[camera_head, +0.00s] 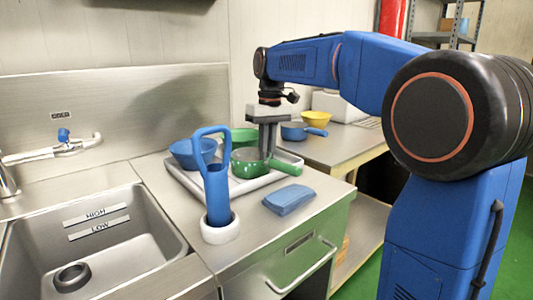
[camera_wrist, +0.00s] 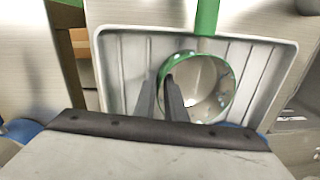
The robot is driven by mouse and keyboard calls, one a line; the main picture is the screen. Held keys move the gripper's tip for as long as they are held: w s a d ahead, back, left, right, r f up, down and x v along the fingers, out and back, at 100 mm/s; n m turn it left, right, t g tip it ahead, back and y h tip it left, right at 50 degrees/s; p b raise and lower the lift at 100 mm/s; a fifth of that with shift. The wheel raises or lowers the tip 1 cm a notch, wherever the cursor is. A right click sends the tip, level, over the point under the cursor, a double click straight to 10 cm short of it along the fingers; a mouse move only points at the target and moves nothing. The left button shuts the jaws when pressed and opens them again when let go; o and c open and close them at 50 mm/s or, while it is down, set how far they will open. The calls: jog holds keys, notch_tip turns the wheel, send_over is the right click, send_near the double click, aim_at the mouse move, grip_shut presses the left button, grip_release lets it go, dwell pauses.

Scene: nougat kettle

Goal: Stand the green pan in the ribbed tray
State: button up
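The green pan (camera_head: 248,168) is upright at the ribbed tray (camera_head: 208,186), with its handle (camera_head: 287,166) reaching over the tray's rim. In the wrist view, the green pan (camera_wrist: 222,82) shows its pale inside above the ribbed tray (camera_wrist: 122,48); its handle (camera_wrist: 206,16) points to the top edge. My gripper (camera_head: 267,152) points down at the pan. Its fingers (camera_wrist: 164,78) are close together across the pan's left rim in the wrist view, one inside and one outside, and look shut on it. Whether the pan's base touches the tray is hidden.
A blue bowl (camera_head: 188,154) and a green bowl (camera_head: 243,137) stand behind the pan. A blue looped utensil in a white holder (camera_head: 220,230) stands in front of the tray, beside the sink (camera_head: 105,255). A blue cloth (camera_head: 289,199) lies to the right.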

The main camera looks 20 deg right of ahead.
jog(key=shift+o, duration=1.3)
notch_tip(320, 180, up, 17)
jog(key=d, duration=0.1)
jog(key=shift+w+d+r, duration=0.15)
jog(key=shift+w+r, duration=0.05)
jog(key=shift+w, duration=0.05)
